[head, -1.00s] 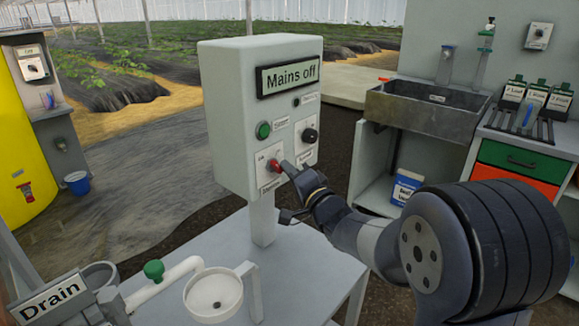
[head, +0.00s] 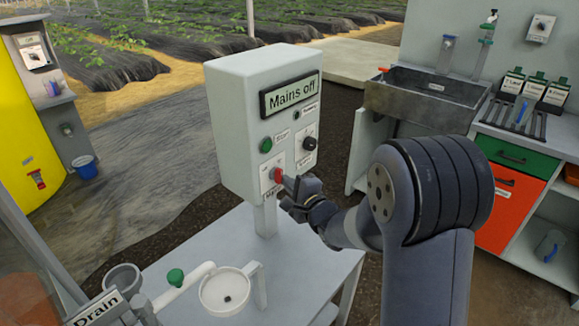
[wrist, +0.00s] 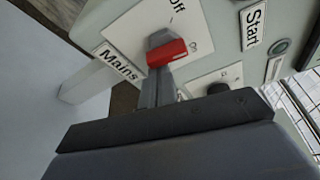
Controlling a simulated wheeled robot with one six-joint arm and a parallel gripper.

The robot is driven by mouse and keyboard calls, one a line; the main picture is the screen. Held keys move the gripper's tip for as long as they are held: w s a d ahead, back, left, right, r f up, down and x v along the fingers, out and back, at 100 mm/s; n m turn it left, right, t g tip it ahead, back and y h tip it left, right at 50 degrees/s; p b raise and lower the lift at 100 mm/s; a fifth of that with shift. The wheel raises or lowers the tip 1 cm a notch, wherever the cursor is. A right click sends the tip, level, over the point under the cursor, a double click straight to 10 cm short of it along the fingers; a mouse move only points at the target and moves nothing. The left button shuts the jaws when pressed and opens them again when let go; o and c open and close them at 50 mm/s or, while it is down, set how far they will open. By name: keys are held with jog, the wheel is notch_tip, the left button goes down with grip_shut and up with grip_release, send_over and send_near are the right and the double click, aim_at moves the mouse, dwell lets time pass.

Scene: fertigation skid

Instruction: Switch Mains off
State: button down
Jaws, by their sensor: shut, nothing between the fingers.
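The control box (head: 228,130) stands on a post above the grey table. Its display (head: 291,94) reads "Mains off". The red Mains switch (head: 277,174) is low on the front face, and it also shows in the wrist view (wrist: 167,52) on a white plate with "Off" printed near it. My gripper (head: 286,184) is shut and empty, with its fingertips right at the red switch. In the wrist view the fingers end just below the red knob; I cannot tell whether they touch it.
A green button (head: 266,146) and a black knob (head: 310,144) sit near the switch on the same face. A white cup (head: 226,291) and a green-handled valve (head: 175,277) are on the table below. A sink (head: 425,100) stands at the back right.

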jog(key=shift+s+a+f+m+g+p, duration=0.1)
jog(key=shift+s+a+m+g+p, duration=0.2)
jog(key=shift+m+p, duration=0.65)
jog(key=shift+n, duration=0.25)
jog(key=shift+f, duration=0.15)
